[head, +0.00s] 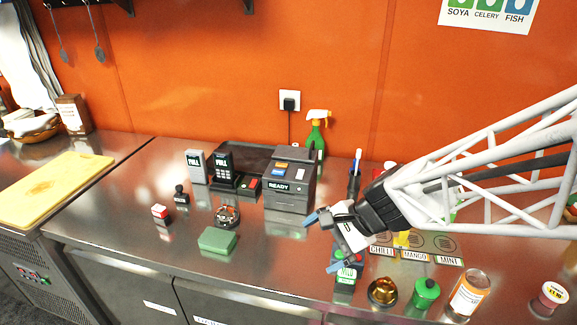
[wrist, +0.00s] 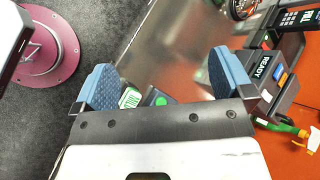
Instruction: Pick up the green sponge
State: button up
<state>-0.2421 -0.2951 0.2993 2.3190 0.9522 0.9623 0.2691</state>
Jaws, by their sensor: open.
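The green sponge (head: 218,240) lies flat on the steel counter in the head view, left of centre and near the front edge. My gripper (head: 322,242) is open above the counter, to the right of the sponge and apart from it. In the wrist view my gripper (wrist: 165,85) shows its two blue fingertips spread wide with nothing held between them. I cannot make out the sponge in the wrist view.
A grey READY machine (head: 290,184) stands behind, between sponge and gripper. A metal-and-glass dish (head: 228,214) sits just behind the sponge, a red-and-white block (head: 160,213) to its left. Counter around the sponge's front is clear.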

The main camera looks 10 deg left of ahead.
jog(key=w+a+f+m+y, duration=0.2)
jog(key=w+a+f+m, duration=0.1)
jog(key=a, duration=0.3)
jog(key=w+a+f+m+y, duration=0.1)
jog(key=w+a+f+m, duration=0.15)
jog(key=a, duration=0.25)
jog(key=m+t+y, duration=0.2)
jog(key=m, duration=0.4)
send_near(231, 240)
jog(key=shift+n+x, duration=0.25)
jog(key=shift+x, duration=0.95)
jog(key=shift+f, duration=0.15)
jog(key=shift+x, duration=1.25)
jog(key=shift+x, duration=2.55)
jog(key=shift+c, duration=0.2)
